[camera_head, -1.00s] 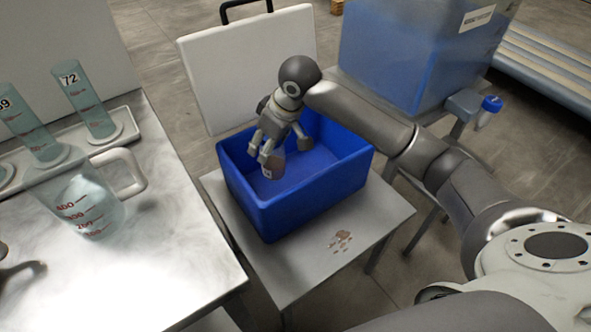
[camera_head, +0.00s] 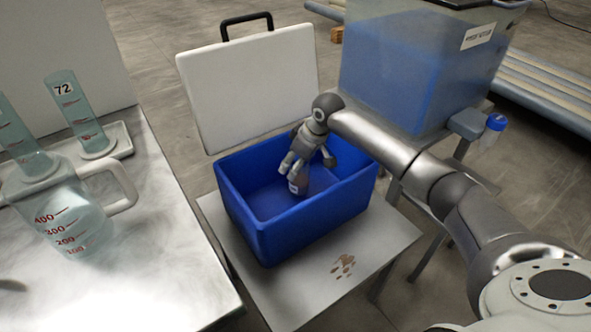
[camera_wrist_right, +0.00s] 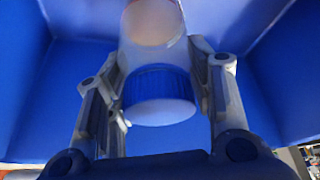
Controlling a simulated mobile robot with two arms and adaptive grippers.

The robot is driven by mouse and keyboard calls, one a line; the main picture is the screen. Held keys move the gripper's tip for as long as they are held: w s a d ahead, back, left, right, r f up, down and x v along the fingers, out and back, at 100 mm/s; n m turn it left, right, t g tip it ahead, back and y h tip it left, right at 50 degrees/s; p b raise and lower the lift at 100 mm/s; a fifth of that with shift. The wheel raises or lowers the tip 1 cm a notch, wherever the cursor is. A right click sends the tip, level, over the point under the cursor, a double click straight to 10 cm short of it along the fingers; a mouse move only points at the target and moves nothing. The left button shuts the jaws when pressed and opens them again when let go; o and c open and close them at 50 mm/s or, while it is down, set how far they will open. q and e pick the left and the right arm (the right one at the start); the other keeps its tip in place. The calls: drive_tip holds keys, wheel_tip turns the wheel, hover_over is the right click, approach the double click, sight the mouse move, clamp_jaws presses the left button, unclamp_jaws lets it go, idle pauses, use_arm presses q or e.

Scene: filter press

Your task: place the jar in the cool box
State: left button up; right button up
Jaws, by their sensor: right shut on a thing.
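The cool box (camera_head: 318,217) is a blue open-topped box on a small grey table, its white lid (camera_head: 250,85) standing open behind it. In the right wrist view the jar's blue ribbed cap (camera_wrist_right: 158,97) sits between the two fingers of my gripper (camera_wrist_right: 165,105), with blue box walls around. I cannot tell whether the jar's base touches the box floor. My left gripper is out of view.
A white-topped bench (camera_head: 150,260) at left holds a glass beaker (camera_head: 70,225) and measuring cylinders (camera_head: 80,115). A large blue-filled tank (camera_head: 410,70) stands behind my right arm. Brown stains (camera_head: 343,265) mark the table in front of the box.

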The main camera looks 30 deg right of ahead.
drive_tip(key=shift+f, duration=0.8)
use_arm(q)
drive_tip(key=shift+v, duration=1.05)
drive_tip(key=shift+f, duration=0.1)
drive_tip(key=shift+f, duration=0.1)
use_arm(e)
drive_tip(key=o, duration=1.1)
drive_tip(key=shift+f, duration=0.1)
use_arm(q)
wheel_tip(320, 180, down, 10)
drive_tip(key=p, duration=0.2)
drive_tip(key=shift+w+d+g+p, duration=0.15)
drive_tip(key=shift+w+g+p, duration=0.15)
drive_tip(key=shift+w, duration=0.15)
use_arm(e)
drive_tip(key=v, duration=1.2)
